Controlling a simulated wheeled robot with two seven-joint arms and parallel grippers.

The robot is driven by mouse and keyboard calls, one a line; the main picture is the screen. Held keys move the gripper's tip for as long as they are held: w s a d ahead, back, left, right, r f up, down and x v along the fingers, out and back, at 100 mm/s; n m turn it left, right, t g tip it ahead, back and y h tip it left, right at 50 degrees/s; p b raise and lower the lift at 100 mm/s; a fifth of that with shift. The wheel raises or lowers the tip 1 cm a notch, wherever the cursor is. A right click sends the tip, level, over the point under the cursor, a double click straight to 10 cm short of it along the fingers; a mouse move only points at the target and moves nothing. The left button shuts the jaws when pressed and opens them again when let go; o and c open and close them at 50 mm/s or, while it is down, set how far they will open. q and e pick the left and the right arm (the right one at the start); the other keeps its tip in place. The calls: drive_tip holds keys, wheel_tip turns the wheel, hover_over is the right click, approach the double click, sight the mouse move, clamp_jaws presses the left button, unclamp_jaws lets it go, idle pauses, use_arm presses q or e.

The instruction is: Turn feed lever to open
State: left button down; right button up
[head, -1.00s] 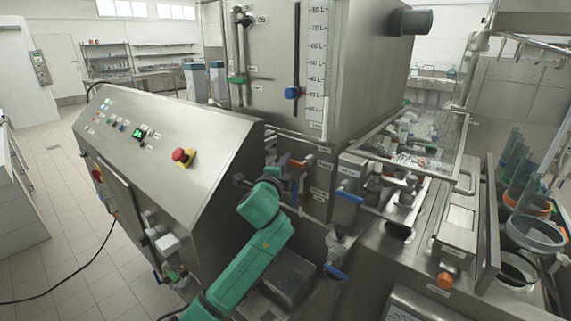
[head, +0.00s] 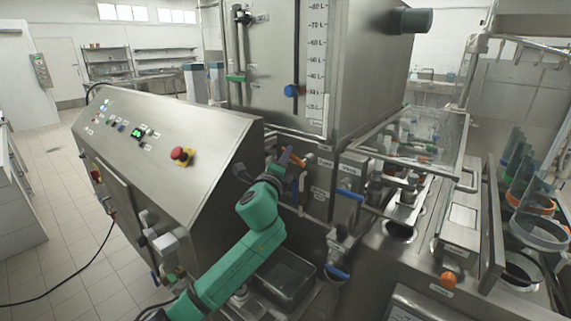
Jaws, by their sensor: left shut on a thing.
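My left arm, green, reaches up from the bottom of the head view. The label beside the lever is too small to read. My right gripper is not in view.
A sloped control panel (head: 165,140) with a red stop button (head: 182,155) stands close on the left. Blue-handled valves (head: 348,195) (head: 337,273) stick out on the right. A steel tray (head: 288,275) lies below my forearm.

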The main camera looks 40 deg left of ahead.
use_arm(q)
drive_tip(key=d+m+t+h+b, duration=0.1)
drive_tip(key=m+b, duration=0.1)
drive_tip(key=m, duration=0.2)
drive_tip(key=d+r+m+t+h+b, duration=0.1)
drive_tip(key=m+b, duration=0.1)
drive_tip(key=m, duration=0.2)
drive_tip(key=r+m+t+h+b, duration=0.1)
drive_tip(key=m+h+b, duration=0.1)
drive_tip(key=m+b, duration=0.1)
drive_tip(key=shift+d+m+t, duration=0.4)
drive_tip(key=shift+m, duration=0.5)
drive_tip(key=shift+d+r+m+h+b, duration=0.2)
drive_tip(key=shift+m+h+b, duration=0.3)
drive_tip(key=shift+m, duration=0.45)
drive_tip(key=shift+d+r+m+h+b, duration=0.1)
drive_tip(key=shift+d+m+h+b, duration=0.35)
drive_tip(key=shift+m, duration=0.55)
drive_tip(key=shift+d+r+m+h+b, duration=0.15)
drive_tip(key=shift+m+h+b, duration=0.45)
drive_tip(key=shift+m, duration=0.35)
drive_tip(key=c, duration=0.8)
unclamp_jaws()
